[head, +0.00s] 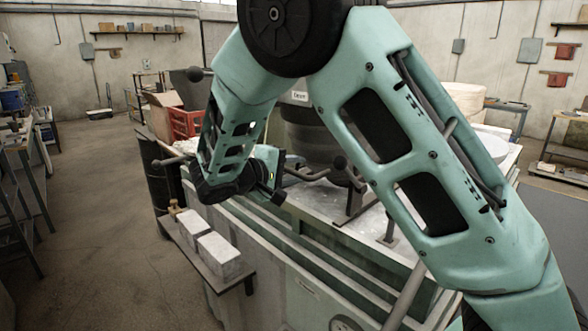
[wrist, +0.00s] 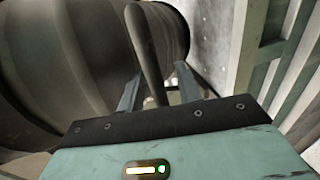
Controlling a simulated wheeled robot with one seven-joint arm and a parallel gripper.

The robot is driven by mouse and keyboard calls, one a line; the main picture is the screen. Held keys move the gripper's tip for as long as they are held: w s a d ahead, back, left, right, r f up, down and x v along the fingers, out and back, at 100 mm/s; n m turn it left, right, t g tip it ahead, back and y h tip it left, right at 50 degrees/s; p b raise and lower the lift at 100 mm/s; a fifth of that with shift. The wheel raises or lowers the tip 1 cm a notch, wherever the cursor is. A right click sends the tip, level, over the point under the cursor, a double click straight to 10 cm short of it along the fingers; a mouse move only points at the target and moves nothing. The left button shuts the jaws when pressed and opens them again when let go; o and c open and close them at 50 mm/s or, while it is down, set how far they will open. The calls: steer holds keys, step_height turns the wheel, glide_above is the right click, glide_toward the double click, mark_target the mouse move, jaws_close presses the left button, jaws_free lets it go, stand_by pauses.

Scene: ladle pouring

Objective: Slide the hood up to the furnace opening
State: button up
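A large dark grey rounded vessel (head: 312,140) stands on the bench behind my arm, which hides much of it. I cannot tell whether it is the hood or part of the furnace; no furnace opening shows clearly. My gripper (wrist: 158,78) is beside the dark curved body (wrist: 70,60) in the wrist view. Its two fingers stand apart, with a dark rod (wrist: 148,50) passing between them. A gap shows between the rod and the right finger. In the head view, my gripper's fingertips are hard to see.
The green bench (head: 300,275) has a pale top with rails along its front. Two grey blocks (head: 220,256) sit on a low shelf at its left end. A black drum (head: 158,185) and a red crate (head: 186,123) stand beyond. The floor at left (head: 95,220) is clear.

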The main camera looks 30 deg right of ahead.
jaws_close()
steer(key=r+b+x, duration=0.1)
steer(key=b+x, duration=0.3)
steer(key=x, duration=0.4)
steer(key=r+b+x, duration=0.2)
steer(key=b+x, duration=0.2)
steer(key=x, duration=0.4)
steer(key=d+r+b+x, duration=0.1)
steer(key=b+x, duration=0.2)
steer(key=x, duration=0.5)
steer(key=shift+r+b, duration=0.35)
steer(key=shift+b, duration=0.05)
steer(key=shift+w+d, duration=0.15)
steer(key=shift+d, duration=0.3)
steer(key=shift+r, duration=0.2)
jaws_free()
steer(key=shift+d, duration=0.15)
steer(key=b+v, duration=0.3)
steer(key=v, duration=1.4)
steer(key=shift+a, duration=0.25)
